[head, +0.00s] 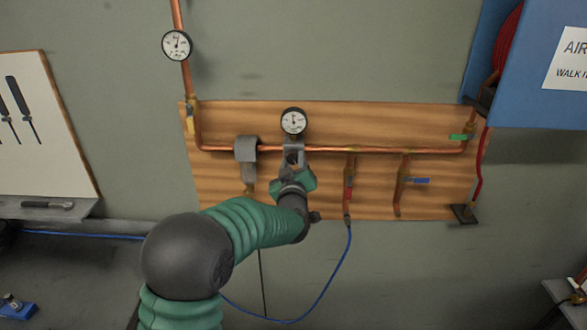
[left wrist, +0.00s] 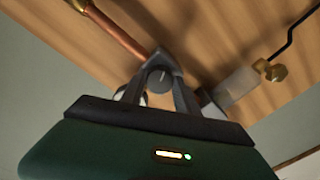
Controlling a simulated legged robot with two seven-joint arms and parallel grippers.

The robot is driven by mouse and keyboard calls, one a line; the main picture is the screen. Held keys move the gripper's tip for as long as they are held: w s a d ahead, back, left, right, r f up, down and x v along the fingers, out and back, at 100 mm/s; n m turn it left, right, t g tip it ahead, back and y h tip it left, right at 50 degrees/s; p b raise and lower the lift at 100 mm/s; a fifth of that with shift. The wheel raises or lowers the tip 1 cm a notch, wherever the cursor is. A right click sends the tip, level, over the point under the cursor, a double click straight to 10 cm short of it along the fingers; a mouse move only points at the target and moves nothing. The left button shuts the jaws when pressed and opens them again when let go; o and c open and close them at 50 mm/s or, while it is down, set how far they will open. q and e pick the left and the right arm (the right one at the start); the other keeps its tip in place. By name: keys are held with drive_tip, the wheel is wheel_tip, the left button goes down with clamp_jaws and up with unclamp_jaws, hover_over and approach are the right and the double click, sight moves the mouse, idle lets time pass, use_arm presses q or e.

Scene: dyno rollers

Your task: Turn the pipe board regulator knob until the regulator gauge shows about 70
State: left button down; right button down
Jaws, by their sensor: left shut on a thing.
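The regulator gauge (head: 293,121) is a small round white dial with a black rim, above the copper pipe on the wooden pipe board (head: 330,115). Its needle points roughly upward; the numbers are too small to read. My left gripper (head: 291,163) reaches up to the regulator just below the gauge. In the left wrist view its two fingers (left wrist: 160,90) are shut around the dark round regulator knob (left wrist: 158,79), whose face shows between them. In the head view the gripper mostly hides the knob. My right gripper is not in view.
A second gauge (head: 176,45) sits on the vertical pipe at the upper left. A grey filter body (head: 247,160) hangs left of the regulator. A blue cabinet (head: 530,100) projects at the right.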

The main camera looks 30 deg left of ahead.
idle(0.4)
use_arm(q)
drive_tip(key=c, duration=1.1)
unclamp_jaws()
drive_tip(key=shift+f, duration=0.1)
drive_tip(key=shift+o, duration=1)
drive_tip(key=shift+w+a, duration=0.1)
drive_tip(key=shift+w, duration=0.1)
drive_tip(key=b+v, duration=0.3)
drive_tip(key=v, duration=1.3)
drive_tip(key=shift+s+b, duration=0.35)
drive_tip(key=shift+s, duration=0.05)
drive_tip(key=shift+f, duration=0.15)
